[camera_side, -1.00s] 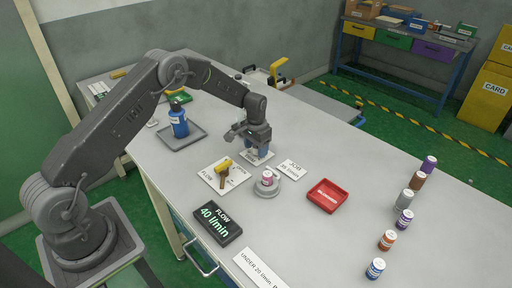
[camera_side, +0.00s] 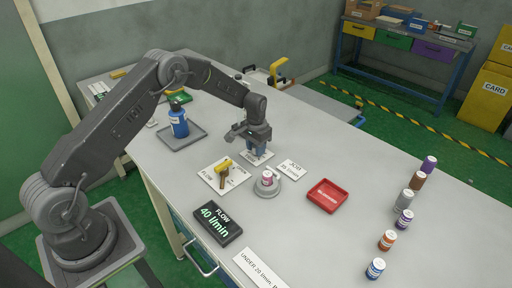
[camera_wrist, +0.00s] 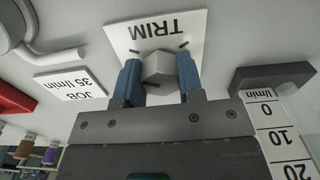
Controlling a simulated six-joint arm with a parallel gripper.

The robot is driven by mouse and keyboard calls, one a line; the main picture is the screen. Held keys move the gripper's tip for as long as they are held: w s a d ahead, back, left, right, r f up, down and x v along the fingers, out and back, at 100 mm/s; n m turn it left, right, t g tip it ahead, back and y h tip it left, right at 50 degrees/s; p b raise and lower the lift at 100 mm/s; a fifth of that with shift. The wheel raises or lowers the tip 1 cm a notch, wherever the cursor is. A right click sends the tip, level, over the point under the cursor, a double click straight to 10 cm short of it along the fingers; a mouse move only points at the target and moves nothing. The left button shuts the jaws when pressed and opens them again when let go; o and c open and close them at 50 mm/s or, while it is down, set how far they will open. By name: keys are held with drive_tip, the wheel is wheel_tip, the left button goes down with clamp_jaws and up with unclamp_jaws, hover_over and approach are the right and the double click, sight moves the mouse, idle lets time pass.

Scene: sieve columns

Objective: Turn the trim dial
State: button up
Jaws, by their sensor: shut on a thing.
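The trim dial is a pale grey faceted knob (camera_wrist: 160,70) on a white card marked TRIM (camera_wrist: 182,28), seen upside down in the wrist view. My gripper (camera_wrist: 160,78) is shut on the knob, with one blue finger on each side of it. In the side view my gripper (camera_side: 257,149) points down over the trim card, and the knob is hidden by the fingers. The flow display (camera_side: 217,223) reads 40 l/min. A job card (camera_side: 291,169) beside the dial reads 35 l/min; it also shows in the wrist view (camera_wrist: 70,87).
A yellow-handled flow valve (camera_side: 223,168) stands close by at the front left. A red tray (camera_side: 327,196), a blue bottle (camera_side: 179,124) and several small bottles at right stand farther off. A 0-10-20 scale (camera_wrist: 280,135) shows.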

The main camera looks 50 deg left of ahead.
drive_tip(key=n, duration=0.5)
drive_tip(key=shift+d, duration=0.1)
drive_tip(key=n, duration=0.5)
drive_tip(key=shift+d, duration=0.1)
idle(0.5)
drive_tip(key=o, duration=0.9)
drive_tip(key=shift+o, duration=0.2)
wheel_tip(320, 180, up, 14)
